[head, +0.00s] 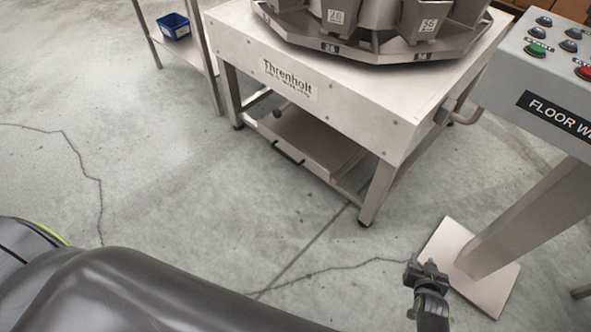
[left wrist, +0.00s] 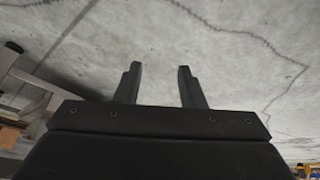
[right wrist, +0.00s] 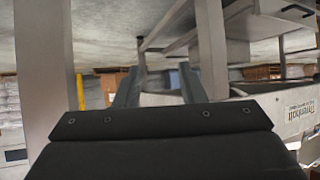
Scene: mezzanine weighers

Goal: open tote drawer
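The tote drawer (head: 316,137) is a low metal tray under the steel weigher frame, with a dark bar handle (head: 288,152) at its front edge and a dark knob above it. The drawer looks shut or nearly so; I cannot tell exactly. My right gripper (head: 428,266) is in the lower right of the head view, apart from the drawer and handle. In the right wrist view its fingers (right wrist: 158,88) are spread and empty. My left gripper is outside the head view; in the left wrist view its fingers (left wrist: 158,82) are apart and empty over bare floor.
The weigher table (head: 330,100) stands on steel legs. A control pedestal (head: 535,215) with buttons and a floor plate (head: 490,290) stands at right, close to my right gripper. A blue bin (head: 174,27) sits on a stand at upper left. Cracked floor before the drawer is clear.

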